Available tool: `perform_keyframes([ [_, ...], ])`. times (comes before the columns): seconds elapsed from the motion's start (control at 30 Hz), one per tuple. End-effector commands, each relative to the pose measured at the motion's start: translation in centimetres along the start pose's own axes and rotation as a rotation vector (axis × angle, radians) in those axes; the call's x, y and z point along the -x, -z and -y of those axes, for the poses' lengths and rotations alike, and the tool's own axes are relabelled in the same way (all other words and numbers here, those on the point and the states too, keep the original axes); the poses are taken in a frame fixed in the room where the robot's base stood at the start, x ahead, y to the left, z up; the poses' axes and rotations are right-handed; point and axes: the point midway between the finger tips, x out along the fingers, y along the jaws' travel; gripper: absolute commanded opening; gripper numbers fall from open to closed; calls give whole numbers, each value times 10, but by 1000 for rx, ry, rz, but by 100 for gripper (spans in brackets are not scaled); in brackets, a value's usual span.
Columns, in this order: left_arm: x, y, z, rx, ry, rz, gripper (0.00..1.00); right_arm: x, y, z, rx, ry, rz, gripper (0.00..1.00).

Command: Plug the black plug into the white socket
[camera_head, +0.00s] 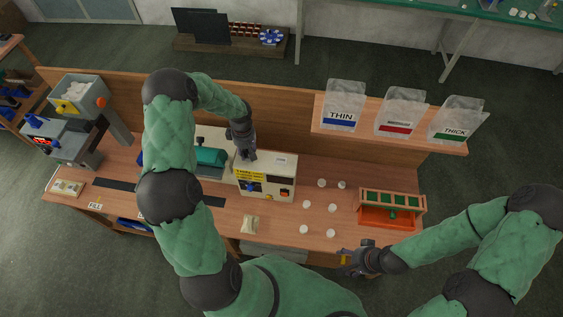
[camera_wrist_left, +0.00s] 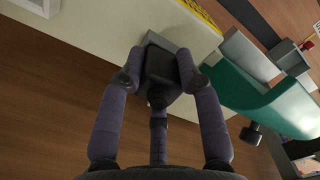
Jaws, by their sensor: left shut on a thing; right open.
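My left gripper (camera_head: 246,155) is at the back left edge of the white machine (camera_head: 281,163) with the yellow label. In the left wrist view its fingers (camera_wrist_left: 160,72) are shut on the black plug (camera_wrist_left: 160,66). A grey rim (camera_wrist_left: 160,38), perhaps the white socket, shows just beyond the plug, against the cream surface. I cannot tell whether the plug is inside it or only in front of it. In the head view the gripper hides the plug and socket. My right gripper (camera_head: 352,260) is open and empty at the bench's front edge.
A teal machine (camera_head: 209,157) stands left of the white machine and shows close by in the left wrist view (camera_wrist_left: 265,95). Several white caps (camera_head: 322,183) and an orange rack (camera_head: 388,217) lie to the right. A shelf (camera_head: 360,141) holds labelled bags.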

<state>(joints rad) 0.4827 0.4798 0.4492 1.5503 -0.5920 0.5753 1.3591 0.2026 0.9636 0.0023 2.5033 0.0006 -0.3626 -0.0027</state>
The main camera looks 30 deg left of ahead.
Motion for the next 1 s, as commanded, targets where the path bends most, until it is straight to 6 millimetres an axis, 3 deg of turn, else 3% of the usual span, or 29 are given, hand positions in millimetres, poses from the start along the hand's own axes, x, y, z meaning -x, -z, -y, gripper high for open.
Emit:
perform_keyframes([
  [0.27, 4, 0, 0, 0, 1, 0, 0, 1, 0, 0, 0, 0, 0, 68],
  [1.0, 42, 0, 0, 0, 0, 0, 0, 14, -1, 5, 0, 0, 0, 68],
])
